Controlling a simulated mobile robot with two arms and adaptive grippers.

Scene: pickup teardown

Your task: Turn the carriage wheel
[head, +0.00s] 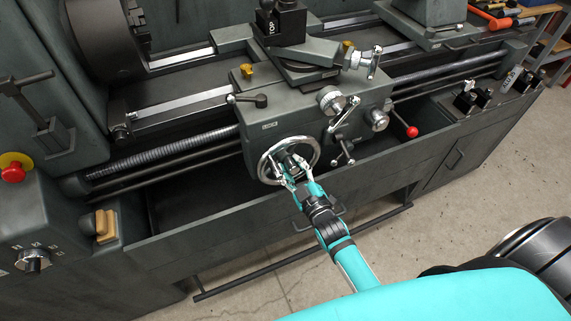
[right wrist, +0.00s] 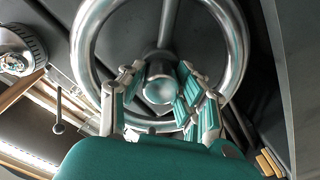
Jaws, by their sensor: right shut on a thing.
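The carriage wheel (head: 262,165) is a shiny metal handwheel on the front of the lathe carriage (head: 262,127). In the right wrist view its round rim (right wrist: 80,52) fills the upper middle, with a spoke running up from a round metal hub or knob (right wrist: 160,88). My right gripper (head: 292,169) is at the wheel, reaching from the lower right. In the right wrist view its teal-padded fingers (right wrist: 160,98) stand on both sides of the knob, inside the rim, shut on it. The exact finger contact is partly hidden. My left gripper is not in view.
Crank handles (head: 343,114) and a red-knobbed lever (head: 411,132) sit right of the wheel. The long chip tray (head: 200,214) runs below, with a rail (head: 300,252) near the floor. A red stop button (head: 13,173) is at far left. Bare floor (head: 440,213) lies right.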

